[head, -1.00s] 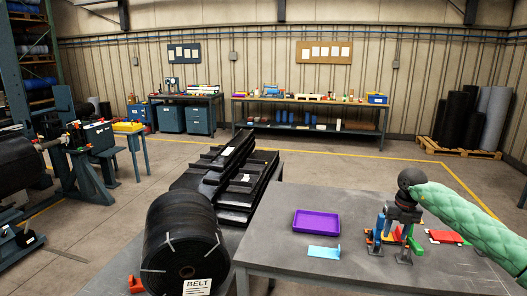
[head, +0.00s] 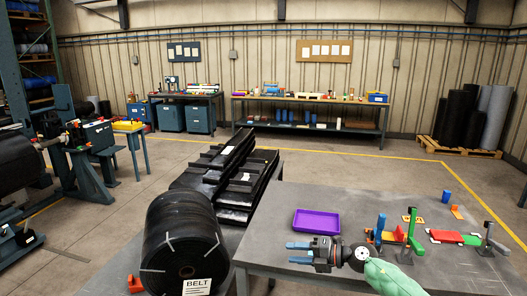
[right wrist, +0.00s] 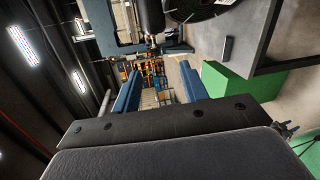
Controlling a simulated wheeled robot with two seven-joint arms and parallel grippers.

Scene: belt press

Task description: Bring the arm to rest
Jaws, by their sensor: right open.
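My right arm, in a light green sleeve (head: 392,279), reaches in from the lower right of the head view. My right gripper (head: 290,252) is low over the near left part of the grey table (head: 262,212), with its blue fingers pointing left. The fingers are apart with nothing between them. They also show open and empty in the right wrist view (right wrist: 160,85). I cannot tell the gripper's exact height above the table. My left gripper is not in view.
A purple tray (head: 316,222) lies just behind the gripper. A black belt roll (head: 178,240) stands left of the table.

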